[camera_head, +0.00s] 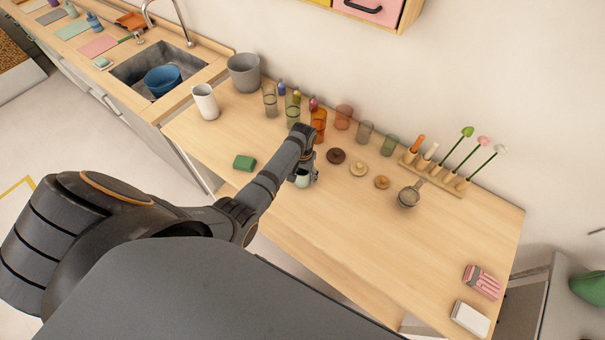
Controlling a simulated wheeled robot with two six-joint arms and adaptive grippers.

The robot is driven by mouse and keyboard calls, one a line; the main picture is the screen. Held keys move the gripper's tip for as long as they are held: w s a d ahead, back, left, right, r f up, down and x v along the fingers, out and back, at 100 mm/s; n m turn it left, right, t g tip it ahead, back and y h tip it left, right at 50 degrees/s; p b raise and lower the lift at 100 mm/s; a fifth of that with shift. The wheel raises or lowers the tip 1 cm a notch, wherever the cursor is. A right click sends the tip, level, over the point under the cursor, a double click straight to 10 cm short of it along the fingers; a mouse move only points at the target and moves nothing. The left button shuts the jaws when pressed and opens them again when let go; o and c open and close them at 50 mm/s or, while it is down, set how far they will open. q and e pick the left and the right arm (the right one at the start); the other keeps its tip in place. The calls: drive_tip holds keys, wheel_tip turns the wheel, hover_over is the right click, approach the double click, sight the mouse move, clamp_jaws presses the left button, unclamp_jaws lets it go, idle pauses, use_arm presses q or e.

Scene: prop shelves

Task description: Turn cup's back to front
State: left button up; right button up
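My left gripper (306,172) reaches over the wooden table from the left and points down. A small pale green cup (302,181) is at its fingertips, partly hidden by the gripper. The fingers are beside or around the cup; I cannot tell whether they press on it. The cup's front and back cannot be made out. A white cup-like vessel (205,102) stands upright at the table's left end, away from the gripper. My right gripper is not in view.
Several coloured glasses (342,117) stand along the wall behind the gripper. Round lids (359,169) and a strainer (410,194) lie to its right. A green sponge (244,163) lies to its left.

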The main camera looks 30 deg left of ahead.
use_arm(q)
drive_tip(key=shift+o, duration=1.2)
wheel_tip(320, 180, up, 12)
